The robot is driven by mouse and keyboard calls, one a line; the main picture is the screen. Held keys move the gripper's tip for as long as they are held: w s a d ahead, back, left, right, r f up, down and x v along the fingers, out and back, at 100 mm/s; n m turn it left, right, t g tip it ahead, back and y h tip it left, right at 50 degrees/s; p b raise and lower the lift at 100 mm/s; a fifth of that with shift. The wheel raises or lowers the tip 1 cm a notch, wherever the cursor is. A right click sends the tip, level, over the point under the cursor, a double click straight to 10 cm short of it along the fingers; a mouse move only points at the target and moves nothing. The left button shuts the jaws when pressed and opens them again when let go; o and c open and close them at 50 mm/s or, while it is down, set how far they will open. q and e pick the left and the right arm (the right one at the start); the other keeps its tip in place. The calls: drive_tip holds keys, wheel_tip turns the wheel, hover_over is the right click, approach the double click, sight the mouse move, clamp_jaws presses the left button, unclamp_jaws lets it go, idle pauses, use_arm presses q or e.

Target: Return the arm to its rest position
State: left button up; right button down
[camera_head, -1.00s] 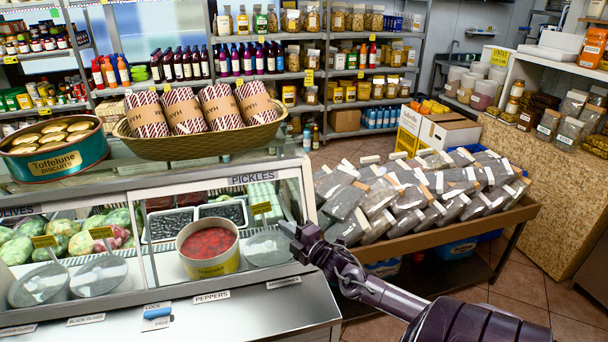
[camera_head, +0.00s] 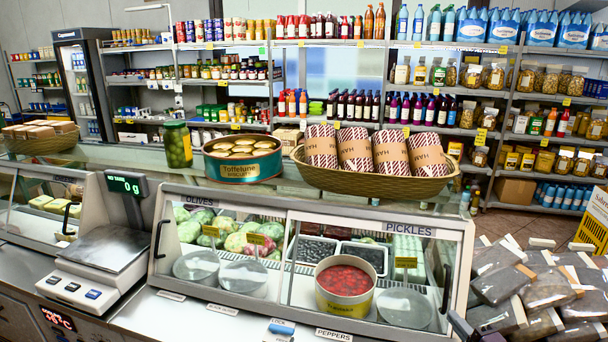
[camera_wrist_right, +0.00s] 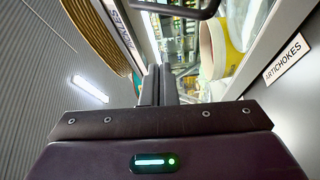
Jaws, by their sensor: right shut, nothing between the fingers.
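My right gripper (camera_head: 468,329) only just shows at the bottom edge of the head view, right of the deli case's end. In the right wrist view its two dark fingers (camera_wrist_right: 158,80) lie together, with nothing between them. The fingers point toward the case, with a dark handle bar (camera_wrist_right: 178,8) ahead of them and the ARTICHOKES label (camera_wrist_right: 287,60) to the right. My left gripper is not in view.
The glass deli case (camera_head: 300,208) fills the middle, holding a tub of red peppers (camera_head: 345,308). A scale (camera_head: 88,290) is left; grey packs (camera_head: 540,290) are right.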

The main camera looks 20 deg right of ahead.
drive_tip(key=s+a+f+m+g+h, duration=0.1)
drive_tip(key=s+a+f+m+g, duration=0.1)
drive_tip(key=a+f+m+g, duration=0.45)
drive_tip(key=s+a+f+m+g, duration=0.15)
drive_tip(key=a+m, duration=0.25)
drive_tip(key=a, duration=0.6)
drive_tip(key=s+a+r+m+g+y, duration=0.1)
drive_tip(key=s+a+r+m+g, duration=0.1)
drive_tip(key=s+a+g, duration=0.45)
drive_tip(key=s+a+r+m+g+y, duration=0.1)
drive_tip(key=s+a+r+m+y, duration=0.15)
drive_tip(key=a, duration=0.65)
wheel_tip(320, 180, down, 31)
drive_tip(key=s+n+b, duration=0.1)
drive_tip(key=s+b, duration=0.1)
drive_tip(key=s, duration=0.1)
drive_tip(key=s+d+f+g, duration=0.1)
drive_tip(key=s+d+f, duration=0.1)
drive_tip(key=s+f, duration=0.7)
drive_tip(key=s+d+f+g+b, duration=0.1)
drive_tip(key=s+f, duration=0.9)
drive_tip(key=f, duration=0.1)
drive_tip(key=shift+s+d+h, duration=0.25)
drive_tip(key=shift+d+h, duration=0.1)
drive_tip(key=shift+h, duration=0.1)
